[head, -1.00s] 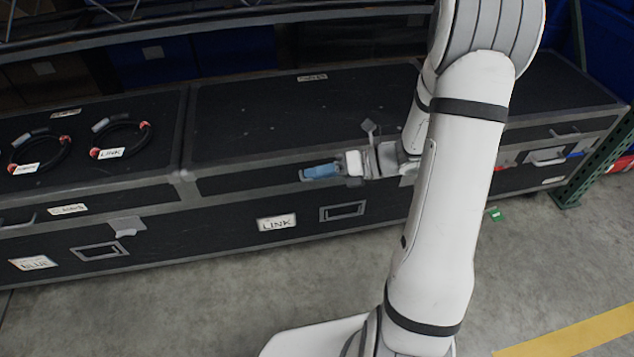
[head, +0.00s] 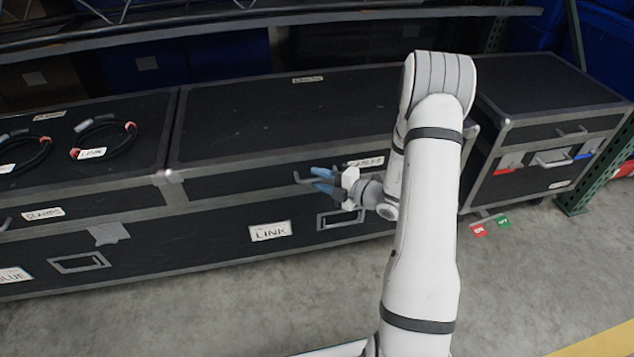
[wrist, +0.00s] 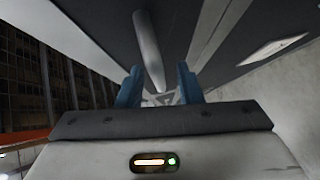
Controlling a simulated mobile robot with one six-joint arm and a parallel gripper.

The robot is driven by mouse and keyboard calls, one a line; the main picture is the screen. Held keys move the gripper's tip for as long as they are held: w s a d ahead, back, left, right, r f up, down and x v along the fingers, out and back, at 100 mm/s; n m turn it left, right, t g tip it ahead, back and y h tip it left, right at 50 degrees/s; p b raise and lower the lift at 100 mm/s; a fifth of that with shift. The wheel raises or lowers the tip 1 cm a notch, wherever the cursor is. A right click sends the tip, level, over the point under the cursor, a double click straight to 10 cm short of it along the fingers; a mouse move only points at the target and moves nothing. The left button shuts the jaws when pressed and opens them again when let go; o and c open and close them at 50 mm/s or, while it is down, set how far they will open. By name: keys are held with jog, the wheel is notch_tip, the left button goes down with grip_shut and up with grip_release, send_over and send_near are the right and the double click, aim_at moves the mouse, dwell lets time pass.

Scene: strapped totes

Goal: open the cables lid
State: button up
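The cables lid (head: 290,105) is the black, grey-edged top of the middle case, and it is down. Its front label (head: 366,162), which seems to read CABLES, is beside my arm. My gripper (head: 318,180) is at the lid's front face, its two blue fingers apart and pointing left. A grey handle end (head: 299,177) shows just past the fingertips. In the wrist view a grey handle bar (wrist: 148,50) runs between or just beyond the open fingers (wrist: 158,90); contact cannot be told. Part of the lid's front right is hidden by my arm.
The left case carries cable loops (head: 103,138) on top, and a grey latch (head: 108,233) hangs on its front. A right case (head: 545,150) has red and blue straps and a handle. Shelving runs above the back. The concrete floor in front (head: 220,305) is clear.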

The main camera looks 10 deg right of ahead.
jog(key=shift+w+a, duration=0.25)
jog(key=shift+a, duration=0.05)
jog(key=shift+c, duration=0.4)
grip_shut()
